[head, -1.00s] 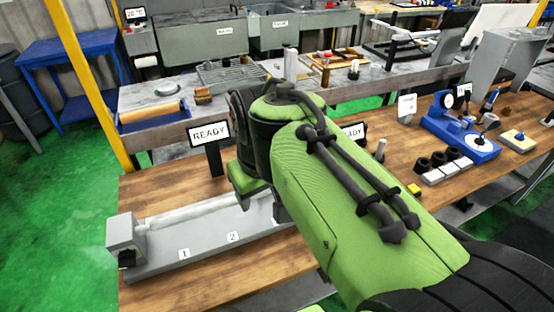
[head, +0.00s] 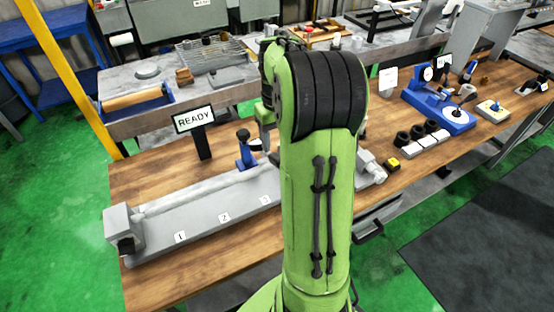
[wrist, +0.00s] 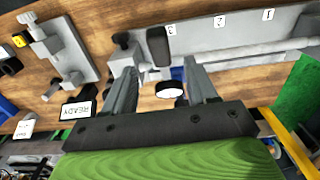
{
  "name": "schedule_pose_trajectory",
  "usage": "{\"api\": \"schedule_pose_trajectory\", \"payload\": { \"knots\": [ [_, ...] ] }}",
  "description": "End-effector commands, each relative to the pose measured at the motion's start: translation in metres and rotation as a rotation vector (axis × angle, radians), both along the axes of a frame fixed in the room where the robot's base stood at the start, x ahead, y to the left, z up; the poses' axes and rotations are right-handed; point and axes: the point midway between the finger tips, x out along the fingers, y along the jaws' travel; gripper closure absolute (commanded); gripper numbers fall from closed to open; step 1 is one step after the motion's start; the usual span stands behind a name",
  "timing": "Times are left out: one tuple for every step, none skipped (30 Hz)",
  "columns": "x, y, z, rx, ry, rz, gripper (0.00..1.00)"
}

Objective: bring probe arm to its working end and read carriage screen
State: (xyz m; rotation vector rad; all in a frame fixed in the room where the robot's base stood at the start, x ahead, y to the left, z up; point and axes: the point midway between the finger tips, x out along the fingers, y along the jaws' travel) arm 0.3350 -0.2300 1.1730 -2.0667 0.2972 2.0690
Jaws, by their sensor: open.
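My gripper (wrist: 158,68) is open and empty in the wrist view, with its fingers apart above the grinder bed. A black grip-like block (wrist: 158,46) shows just beyond the gap between the fingertips, near label 3; I cannot tell whether it is the probe arm's handle. A white oval face (wrist: 169,90) lies between the fingers. In the head view a blue post with a dark knob (head: 245,150) stands behind the bed (head: 205,228). A READY screen (head: 193,118) stands at the back left, and another READY screen (wrist: 78,110) shows in the wrist view. My arm hides much of the bed's right end.
A second grey fixture (wrist: 58,50) lies beside the bed. Black rings and white blocks (head: 430,140), a yellow-black block (head: 393,163) and a blue gauge stand (head: 440,108) are on the right. The wooden bench front (head: 190,270) is clear.

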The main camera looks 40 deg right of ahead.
Motion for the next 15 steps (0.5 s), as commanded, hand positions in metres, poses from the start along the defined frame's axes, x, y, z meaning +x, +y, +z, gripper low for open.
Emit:
{"api": "schedule_pose_trajectory", "payload": {
  "knots": [
    [-0.001, 0.000, -0.016, 0.003, 0.004, -0.001, 0.43],
    [-0.001, 0.000, -0.023, 0.004, 0.005, -0.001, 0.43],
    [-0.001, 0.001, -0.033, 0.003, 0.004, 0.000, 0.43],
    [-0.001, 0.001, -0.040, 0.003, 0.004, 0.000, 0.43],
    [-0.001, 0.001, -0.047, 0.003, 0.003, 0.000, 0.43],
    [-0.001, 0.001, -0.055, 0.003, 0.003, 0.000, 0.43],
    [-0.001, 0.001, -0.060, 0.002, 0.004, 0.000, 0.43],
    [-0.001, 0.000, -0.065, 0.002, 0.003, -0.001, 0.43],
    [-0.001, 0.000, -0.070, 0.002, 0.003, -0.001, 0.43],
    [-0.001, 0.000, -0.073, 0.001, 0.002, -0.001, 0.43],
    [0.000, 0.000, -0.076, 0.000, 0.001, -0.001, 0.43],
    [0.000, 0.000, -0.078, 0.000, 0.001, -0.001, 0.43],
    [0.000, 0.000, -0.080, 0.000, 0.000, 0.000, 0.43],
    [0.000, 0.000, -0.080, 0.000, 0.000, 0.000, 0.43],
    [0.000, 0.000, -0.081, -0.001, -0.001, 0.000, 0.43]
  ]
}}
